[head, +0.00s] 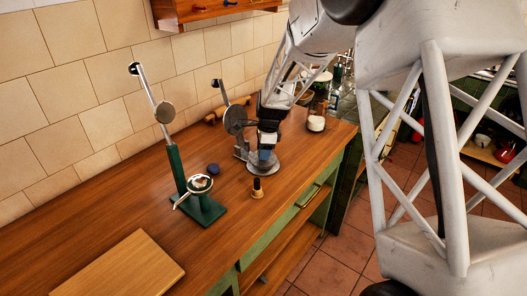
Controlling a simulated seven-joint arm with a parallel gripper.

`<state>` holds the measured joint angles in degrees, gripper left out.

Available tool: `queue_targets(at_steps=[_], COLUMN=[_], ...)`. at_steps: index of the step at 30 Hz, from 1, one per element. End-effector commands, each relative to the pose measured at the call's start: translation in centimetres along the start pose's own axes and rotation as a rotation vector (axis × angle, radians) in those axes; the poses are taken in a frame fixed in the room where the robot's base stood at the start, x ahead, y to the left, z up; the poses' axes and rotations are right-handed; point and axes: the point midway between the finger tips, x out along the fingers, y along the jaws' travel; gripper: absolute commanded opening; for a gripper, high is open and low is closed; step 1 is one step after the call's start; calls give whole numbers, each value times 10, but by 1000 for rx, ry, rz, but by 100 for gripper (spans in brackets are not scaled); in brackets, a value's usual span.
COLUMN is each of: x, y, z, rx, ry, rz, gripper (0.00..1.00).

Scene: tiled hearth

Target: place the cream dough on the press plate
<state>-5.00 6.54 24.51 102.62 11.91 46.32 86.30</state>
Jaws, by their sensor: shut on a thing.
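My gripper (265,155) reaches down over the round grey press plate (257,169) of a grey metal press (236,120). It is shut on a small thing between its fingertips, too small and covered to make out. The fingertips are just above or at the plate; I cannot tell whether the held thing touches it. The press has a raised lever with a round disc, left of the gripper. I cannot make out the cream dough clearly anywhere else in the head view.
A green press (190,185) with a raised lever stands to the left. A dark blue lump (213,169) and a small dark and tan stamp (257,188) lie nearby. A jar with pale contents (316,123) stands behind right. A wooden board (125,268) lies front left.

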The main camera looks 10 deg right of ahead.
Motion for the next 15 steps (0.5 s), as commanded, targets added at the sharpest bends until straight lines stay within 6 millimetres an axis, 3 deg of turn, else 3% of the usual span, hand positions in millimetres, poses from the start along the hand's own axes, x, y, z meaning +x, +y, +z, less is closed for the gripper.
queue_targets(at_steps=[14,15], x=[6,6], y=[0,0], z=[-1,-1], rx=[0,0], ry=[0,0], rz=[1,1], gripper=[23,48])
